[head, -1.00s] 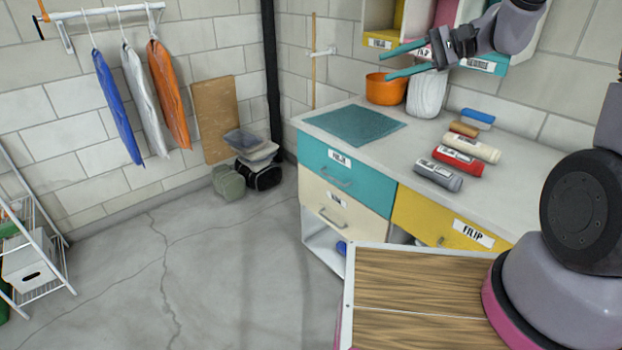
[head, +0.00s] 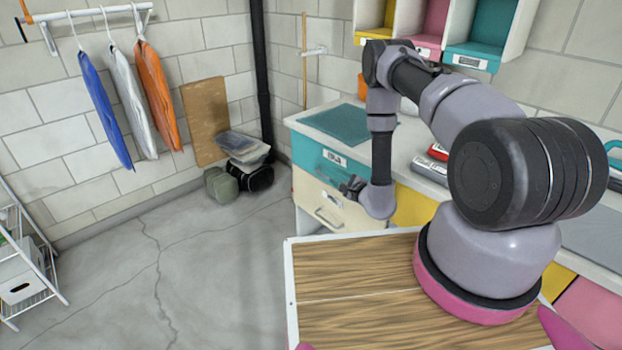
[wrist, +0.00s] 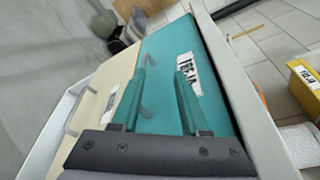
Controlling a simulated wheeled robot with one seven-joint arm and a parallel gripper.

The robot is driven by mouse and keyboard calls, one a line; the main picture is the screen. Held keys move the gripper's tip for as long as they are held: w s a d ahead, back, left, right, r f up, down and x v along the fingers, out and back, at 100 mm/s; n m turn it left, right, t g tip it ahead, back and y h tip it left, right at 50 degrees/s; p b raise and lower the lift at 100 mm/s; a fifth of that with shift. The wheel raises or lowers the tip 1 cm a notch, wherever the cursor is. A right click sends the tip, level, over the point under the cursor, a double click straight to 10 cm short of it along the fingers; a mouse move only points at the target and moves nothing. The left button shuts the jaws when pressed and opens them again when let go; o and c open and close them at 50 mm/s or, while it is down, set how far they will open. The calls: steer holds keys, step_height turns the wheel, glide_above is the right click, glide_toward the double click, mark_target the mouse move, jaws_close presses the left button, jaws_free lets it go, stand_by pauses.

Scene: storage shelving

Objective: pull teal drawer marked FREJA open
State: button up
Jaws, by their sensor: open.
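The teal drawer (head: 308,154) marked FREJA is at the upper left of the cabinet, above a cream drawer (head: 302,185), and looks shut. In the wrist view its teal front (wrist: 167,45) fills the middle, with the FREJA label (wrist: 189,74) beside the right finger. Its grey handle (wrist: 147,112) shows only in part by the left finger, which hides the rest. My gripper (wrist: 167,65) is open, its two teal fingers spread before the drawer front. I cannot tell whether they touch it. In the head view my gripper (head: 352,186) is small and partly hidden by the wrist.
A yellow drawer (head: 412,208) is right of the teal one, behind my arm. The worktop holds a teal mat (head: 335,122), an orange pot (head: 363,87) and several bottles. Open cubbies (head: 430,30) hang above.

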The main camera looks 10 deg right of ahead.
mark_target(326, 178)
step_height(326, 178, down, 4)
steer(key=s+h, duration=0.1)
steer(key=x, duration=1)
steer(key=shift+w+d+f, duration=0.1)
steer(key=shift+w+d, duration=0.15)
steer(key=shift+d, duration=0.1)
jaws_close()
stand_by(0.9)
